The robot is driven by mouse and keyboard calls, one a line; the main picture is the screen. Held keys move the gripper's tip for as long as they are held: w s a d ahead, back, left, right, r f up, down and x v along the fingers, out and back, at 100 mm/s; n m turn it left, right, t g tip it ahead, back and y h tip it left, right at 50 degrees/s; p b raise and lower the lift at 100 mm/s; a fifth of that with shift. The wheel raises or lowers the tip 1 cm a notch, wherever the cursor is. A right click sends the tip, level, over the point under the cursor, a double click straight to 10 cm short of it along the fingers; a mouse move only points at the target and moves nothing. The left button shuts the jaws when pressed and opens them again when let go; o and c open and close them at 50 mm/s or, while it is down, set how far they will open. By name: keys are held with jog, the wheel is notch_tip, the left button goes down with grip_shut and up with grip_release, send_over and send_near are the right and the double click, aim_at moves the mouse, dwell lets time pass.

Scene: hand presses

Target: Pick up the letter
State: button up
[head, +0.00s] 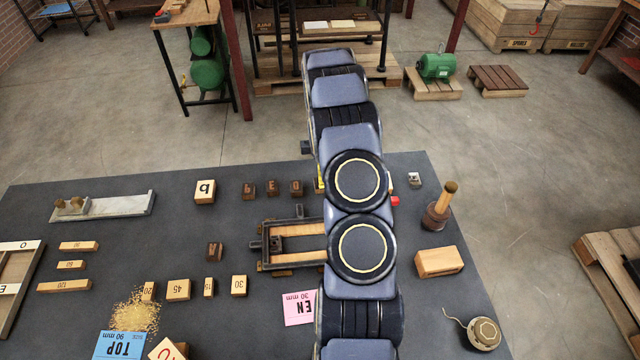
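Several lettered blocks lie on the dark grey table (440,290); I cannot tell which one is the letter. A pale wooden block (205,191) bears a large dark character. Right of it, in a row, are small dark brown blocks with raised characters (248,191), (271,188), (295,187). A similar brown block (214,251) stands nearer, left of a wood-and-metal frame (300,230). A small greyish block (415,180) lies right of my arm. My arm runs up the middle and covers the frame's right part. My gripper's fingers are hidden.
Numbered wooden blocks (178,289) line the near left, with a sawdust pile (135,312). A pink card (299,307) and blue card (120,344) lie in front.

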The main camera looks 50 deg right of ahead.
notch_tip(320, 180, down, 5)
jog(key=shift+a, duration=0.15)
jog(key=c, duration=1)
jog(key=shift+r, duration=0.15)
jog(key=shift+r, duration=0.25)
notch_tip(320, 180, up, 2)
jog(key=shift+w+r, duration=0.1)
jog(key=shift+r, duration=0.1)
jog(key=s+a+r, duration=0.4)
jog(key=a+r, duration=0.1)
jog(key=s+a+r, duration=0.5)
jog(key=shift+s+a, duration=0.2)
jog(key=shift+s, duration=0.1)
